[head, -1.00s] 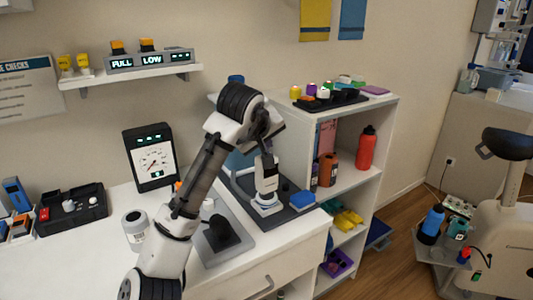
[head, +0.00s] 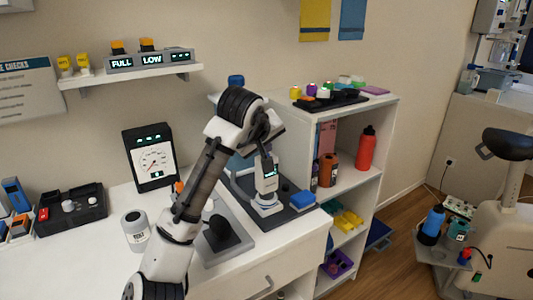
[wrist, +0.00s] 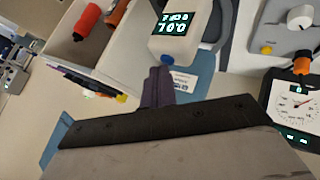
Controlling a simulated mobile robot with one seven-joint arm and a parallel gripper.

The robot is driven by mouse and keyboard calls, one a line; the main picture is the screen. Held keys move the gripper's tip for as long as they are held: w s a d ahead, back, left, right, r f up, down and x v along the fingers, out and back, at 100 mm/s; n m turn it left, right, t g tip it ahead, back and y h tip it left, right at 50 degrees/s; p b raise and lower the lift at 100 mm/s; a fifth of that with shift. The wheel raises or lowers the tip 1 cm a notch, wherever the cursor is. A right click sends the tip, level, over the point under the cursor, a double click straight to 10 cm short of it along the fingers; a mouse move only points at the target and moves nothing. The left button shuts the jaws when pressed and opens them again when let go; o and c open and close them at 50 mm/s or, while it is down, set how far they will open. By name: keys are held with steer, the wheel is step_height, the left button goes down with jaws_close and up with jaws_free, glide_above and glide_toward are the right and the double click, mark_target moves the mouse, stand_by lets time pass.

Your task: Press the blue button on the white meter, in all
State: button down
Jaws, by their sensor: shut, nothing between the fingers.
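The white meter (head: 265,186) stands upright on a dark mat on the counter, with a lit display of green digits. In the wrist view the meter (wrist: 180,48) shows its display close up, at the top middle. A small blue spot, which looks like the blue button (wrist: 169,60), shows at its edge right by my fingertips. My gripper (wrist: 160,73) is shut and empty, with its tips at or very near that spot; I cannot tell whether they touch. In the head view my arm's end reaches down above the meter, and my fingers are hard to make out.
A gauge with a dial (head: 154,158) stands left of my arm. A labelled jar (head: 135,230) is on the counter. A blue block (head: 302,200) lies right of the meter. An open shelf with a red bottle (head: 366,148) stands to the right.

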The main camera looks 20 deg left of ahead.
stand_by(0.3)
steer(key=shift+r+p, duration=0.85)
step_height(320, 180, up, 5)
steer(key=p, duration=0.4)
stand_by(0.6)
